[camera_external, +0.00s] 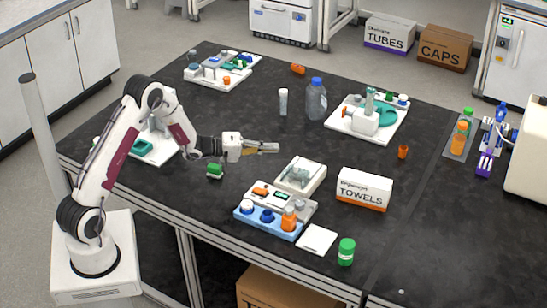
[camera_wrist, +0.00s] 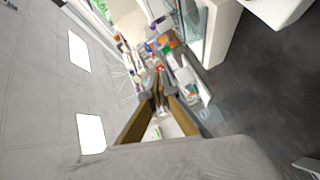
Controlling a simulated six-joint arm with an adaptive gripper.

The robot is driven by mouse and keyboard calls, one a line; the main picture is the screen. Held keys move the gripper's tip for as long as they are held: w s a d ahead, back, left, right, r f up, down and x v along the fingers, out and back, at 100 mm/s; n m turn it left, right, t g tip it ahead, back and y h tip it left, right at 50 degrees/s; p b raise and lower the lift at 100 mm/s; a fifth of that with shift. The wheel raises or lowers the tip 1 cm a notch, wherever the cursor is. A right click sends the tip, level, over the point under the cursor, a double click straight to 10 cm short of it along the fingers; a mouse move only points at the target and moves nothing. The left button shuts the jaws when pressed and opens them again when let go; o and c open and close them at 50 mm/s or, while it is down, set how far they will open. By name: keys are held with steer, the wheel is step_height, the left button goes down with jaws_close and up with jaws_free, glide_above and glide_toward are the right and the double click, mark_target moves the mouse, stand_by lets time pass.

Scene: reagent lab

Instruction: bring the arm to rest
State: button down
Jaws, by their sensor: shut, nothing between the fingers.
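My gripper (camera_external: 277,147) is held out level above the black bench (camera_external: 237,126), to the right of my base. Its fingers are closed together with nothing between them. In the wrist view, my gripper (camera_wrist: 158,75) points outward across the room, and its two tan fingers meet at the tips. The gripper is apart from everything on the bench.
Below the gripper are a small green item (camera_external: 215,170) and a balance (camera_external: 300,175). A blue rack (camera_external: 266,226) with bottles and a towels box (camera_external: 364,188) stand nearer the front right. A clear bottle (camera_external: 316,102) stands behind the gripper. The bench's right part has bare room.

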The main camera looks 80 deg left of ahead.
steer(key=s+d+r+m+g+y, duration=0.25)
steer(key=s+d+r, duration=0.2)
steer(key=r, duration=0.35)
steer(key=s+d+r+m+g+y, duration=0.2)
steer(key=s+d+r+m, duration=0.15)
steer(key=d+r, duration=0.35)
steer(key=s+d+m+g+h, duration=0.1)
steer(key=s+d, duration=0.4)
steer(key=s, duration=0.6)
steer(key=s+d+m+g+h, duration=0.1)
steer(key=s+d+m+g, duration=0.2)
steer(key=s+d, duration=0.3)
steer(key=s+d+m+g+h, duration=0.1)
steer(key=s+d, duration=0.5)
steer(key=s, duration=0.9)
steer(key=m+g, duration=0.1)
steer(key=m, duration=0.1)
steer(key=shift+s+f+m, duration=0.3)
steer(key=shift+f+m, duration=0.05)
steer(key=shift+m, duration=0.05)
steer(key=c, duration=2.8)
jaws_free()
